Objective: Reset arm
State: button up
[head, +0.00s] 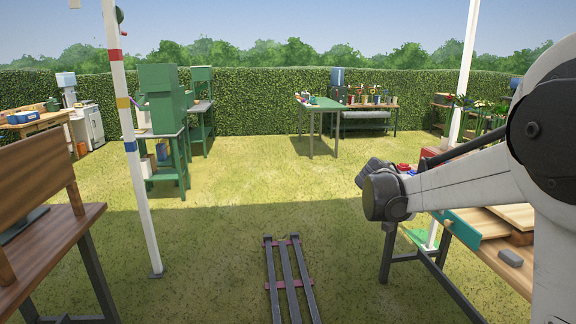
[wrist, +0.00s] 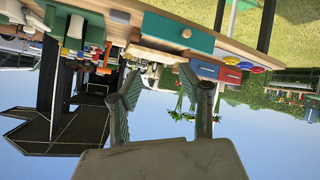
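My gripper (wrist: 160,80) shows in the wrist view with its two fingers spread apart and nothing between them. The wrist view is upside down, with sky at the bottom and a workbench at the top. In the head view my arm reaches in from the right, in front of a wooden workbench (head: 509,278).
The workbench has a teal drawer front (wrist: 178,32). A brown table (head: 55,245) stands at the left, near a white pole (head: 125,130). Rails (head: 288,280) lie on the grass ahead. A green table (head: 322,106) stands farther back. The middle grass is open.

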jog(key=s+a+n+t+y+p, duration=0.1)
jog(key=s+a+n+y, duration=0.2)
jog(key=s+a, duration=0.3)
jog(key=s+a+n+t+y+p, duration=0.1)
jog(key=s+a+n+y, duration=0.2)
jog(key=s, duration=1.4)
jog(key=s+a+n+t+y+p, duration=0.1)
jog(key=s+a+n+y+p, duration=0.1)
jog(key=s+a, duration=0.8)
jog(key=s+n+y, duration=0.1)
jog(key=s+y, duration=0.1)
jog(key=shift+s+r+y, duration=0.15)
jog(key=shift+r+y, duration=0.05)
jog(key=shift+y, duration=0.2)
jog(key=shift+d, duration=0.1)
